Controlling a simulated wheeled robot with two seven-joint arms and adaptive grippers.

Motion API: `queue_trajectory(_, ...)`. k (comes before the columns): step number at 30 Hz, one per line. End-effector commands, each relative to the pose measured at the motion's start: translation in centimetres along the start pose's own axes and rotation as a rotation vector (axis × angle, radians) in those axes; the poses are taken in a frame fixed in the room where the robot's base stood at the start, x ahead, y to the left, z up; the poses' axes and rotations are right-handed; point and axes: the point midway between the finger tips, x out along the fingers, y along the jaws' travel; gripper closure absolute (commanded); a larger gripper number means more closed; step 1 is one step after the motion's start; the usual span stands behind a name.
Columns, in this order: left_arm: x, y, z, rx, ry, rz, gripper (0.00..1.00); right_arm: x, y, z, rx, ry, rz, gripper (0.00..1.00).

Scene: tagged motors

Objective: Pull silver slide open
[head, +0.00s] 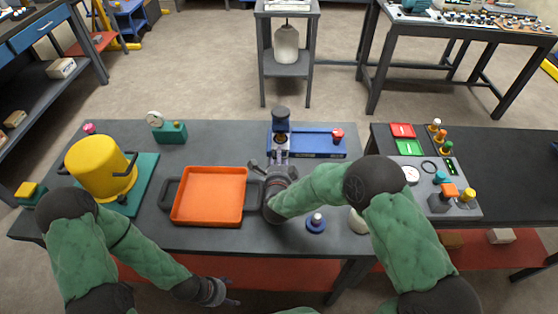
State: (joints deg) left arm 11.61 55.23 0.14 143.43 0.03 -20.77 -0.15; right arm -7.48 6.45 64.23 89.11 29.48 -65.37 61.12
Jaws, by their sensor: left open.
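A blue fixture (315,146) stands at the back middle of the dark table, with a dark upright cylinder at its left end and a red knob (338,134) at its right. A small grey metallic part (281,142) shows below the cylinder; I cannot tell surely whether it is the silver slide. My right gripper (279,160) is at the front left of the fixture, pointing toward it. Its fingers partly hide the grey part, and whether they touch or grip it is unclear. My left gripper (232,292) is open and empty, low in front of the table's front edge.
An orange tray (210,197) lies left of my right gripper. A yellow pot (100,168) stands on a green base farther left. A control panel (470,210) is on the right table.

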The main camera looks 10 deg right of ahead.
Motion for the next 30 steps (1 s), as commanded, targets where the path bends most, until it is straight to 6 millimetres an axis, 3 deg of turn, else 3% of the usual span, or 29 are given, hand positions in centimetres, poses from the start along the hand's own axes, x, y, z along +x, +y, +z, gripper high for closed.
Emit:
queue_trajectory(9, 0.0, 0.0, 0.0, 0.000, 0.000, 0.000, 0.29, 0.3, -0.1, 0.0, 0.000, 0.000, -0.001, 0.60)
queue_trajectory(14, 0.0, 0.0, 0.0, 0.000, 0.000, 0.000, 0.29, 0.3, -0.1, 0.0, 0.000, 0.000, 0.000, 1.00)
queue_trajectory(21, 0.0, 0.0, 0.0, 0.000, 0.000, 0.000, 0.29, 0.0, 0.0, 0.0, 0.000, -0.001, 0.000, 1.00)
queue_trajectory(25, -0.4, 0.1, 0.0, 0.000, 0.000, 0.000, 0.29, -2.1, 0.4, 0.2, -0.001, -0.003, 0.002, 1.00)
queue_trajectory(30, -1.0, 0.3, 0.0, 0.000, 0.000, 0.000, 0.29, -6.3, 1.4, 0.2, -0.002, -0.005, 0.004, 1.00)
